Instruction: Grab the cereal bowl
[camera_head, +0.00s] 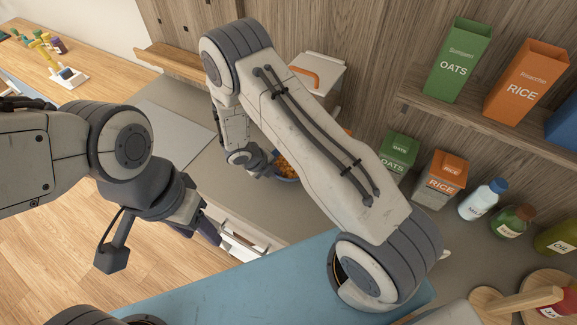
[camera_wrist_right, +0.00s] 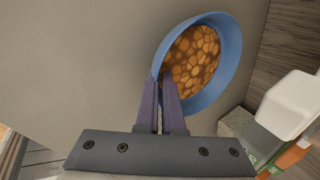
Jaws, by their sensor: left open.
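The cereal bowl (camera_wrist_right: 229,50) is blue and filled with orange-brown pieces. It stands on the grey counter in the right wrist view. In the head view the bowl (camera_head: 286,168) is partly hidden behind my right arm. My right gripper (camera_wrist_right: 161,78) is at the bowl's near rim, one finger outside and one inside. The two fingers are close together with the rim between them. The right gripper also shows beside the bowl in the head view (camera_head: 262,166). My left gripper (camera_head: 212,232) is open and empty, away from the bowl near the counter's front edge.
Behind the bowl stands a white container with an orange handle (camera_head: 318,72). To the right are an oats box (camera_head: 398,152), a rice box (camera_head: 440,178) and several bottles. A shelf (camera_head: 480,115) holds larger boxes. A blue surface (camera_head: 220,285) is in front.

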